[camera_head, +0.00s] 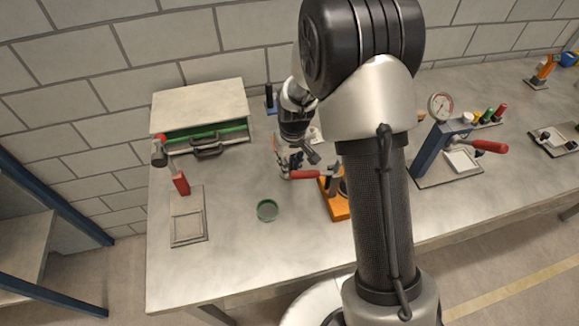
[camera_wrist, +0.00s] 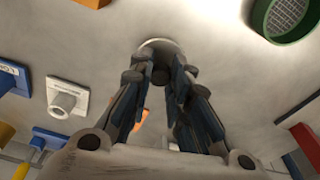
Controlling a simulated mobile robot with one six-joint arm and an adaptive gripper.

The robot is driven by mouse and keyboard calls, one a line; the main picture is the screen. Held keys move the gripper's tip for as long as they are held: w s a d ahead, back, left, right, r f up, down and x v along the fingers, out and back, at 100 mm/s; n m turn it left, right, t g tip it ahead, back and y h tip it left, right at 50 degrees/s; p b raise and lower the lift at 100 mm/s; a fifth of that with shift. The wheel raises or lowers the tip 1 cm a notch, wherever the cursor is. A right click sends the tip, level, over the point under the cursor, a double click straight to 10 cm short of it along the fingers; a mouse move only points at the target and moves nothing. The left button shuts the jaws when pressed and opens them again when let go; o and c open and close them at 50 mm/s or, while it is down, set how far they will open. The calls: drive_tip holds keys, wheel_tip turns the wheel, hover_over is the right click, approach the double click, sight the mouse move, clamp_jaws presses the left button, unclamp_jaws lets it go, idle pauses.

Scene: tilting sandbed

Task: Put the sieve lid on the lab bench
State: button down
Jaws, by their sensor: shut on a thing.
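My gripper (camera_head: 298,160) is low over the left half of the lab bench (camera_head: 235,235). In the wrist view my gripper (camera_wrist: 160,73) has its fingertips close together on a small part of a pale round piece, which looks like the sieve lid (camera_wrist: 158,43). Only the curved rim of this lid shows beyond the fingertips; the rest is hidden. I cannot make the lid out clearly in the head view, nor tell whether it touches the bench. A round green sieve (camera_head: 267,210) stands on the bench nearer the front; it also shows in the wrist view (camera_wrist: 285,16).
An orange-based device (camera_head: 336,206) with a red handle is close to my gripper on the right. A box with a green drawer (camera_head: 200,112) is at the back left. The front left is clear.

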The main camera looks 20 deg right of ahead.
drive_tip(key=shift+f, duration=0.45)
drive_tip(key=shift+f, duration=0.15)
drive_tip(key=c, duration=1.5)
unclamp_jaws()
